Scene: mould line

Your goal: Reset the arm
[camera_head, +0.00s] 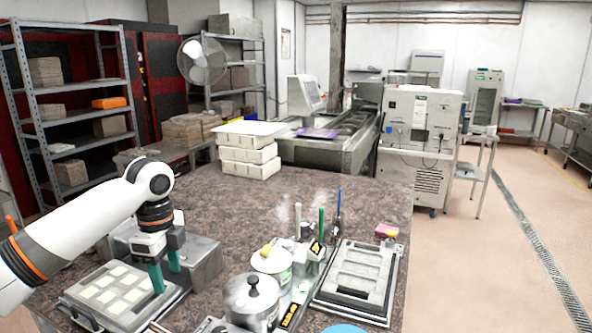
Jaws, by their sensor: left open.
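My left arm comes in from the left, and my left gripper (166,280) points down with its green fingers apart. It is over the right part of a grey mould tray (72,300) with several pale square pieces (112,291) in it. Nothing shows between the fingers. I cannot tell whether the fingertips touch the tray. A grey metal box (200,262) stands just behind the gripper, partly hidden by it. My right gripper does not show.
Lidded pots (252,300) stand at the table's front middle, beside a holder with upright coloured tools (321,226). A grey frame tray (358,275) lies to the right. Stacked white boxes (248,160) stand at the back edge. The middle of the brown table (245,205) is clear.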

